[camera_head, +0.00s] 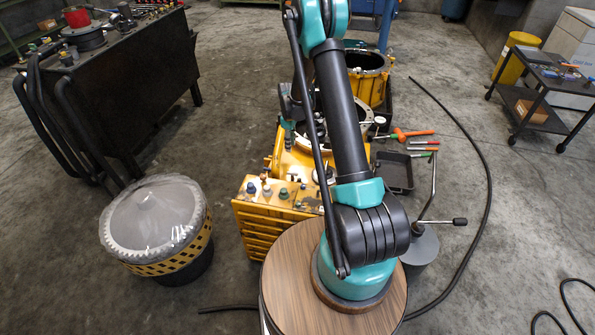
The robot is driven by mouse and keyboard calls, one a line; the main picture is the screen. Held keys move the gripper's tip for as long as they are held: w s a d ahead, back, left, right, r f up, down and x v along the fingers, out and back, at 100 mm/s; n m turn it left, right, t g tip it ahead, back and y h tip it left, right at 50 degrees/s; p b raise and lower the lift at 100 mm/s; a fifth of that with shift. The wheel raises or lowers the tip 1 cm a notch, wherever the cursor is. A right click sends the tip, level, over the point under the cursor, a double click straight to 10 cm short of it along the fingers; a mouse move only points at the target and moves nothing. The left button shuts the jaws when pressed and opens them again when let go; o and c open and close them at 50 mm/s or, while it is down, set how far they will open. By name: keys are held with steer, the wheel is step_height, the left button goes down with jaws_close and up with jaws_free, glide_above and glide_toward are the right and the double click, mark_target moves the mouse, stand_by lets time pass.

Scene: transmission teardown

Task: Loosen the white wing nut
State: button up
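A yellow machine housing (292,163) stands just beyond my round wooden-topped base, partly hidden by my arm. On the yellow box at its front (246,212) stand several small knobs or fittings in blue, white-grey and dark tones. I cannot single out a white wing nut for certain; a small pale fitting (265,178) is among them. My arm rises from the base and leaves the top of the picture. The fingers of my gripper cannot be made out there.
A drum with a clear domed cover (153,217) stands on the left. A dark bench (130,88) is behind it. An orange-handled tool (412,133) and a black tray (394,171) lie right of the housing.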

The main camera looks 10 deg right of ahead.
mark_target(291, 172)
step_height(291, 172, down, 17)
steer(key=shift+r, duration=0.15)
stand_by(0.4)
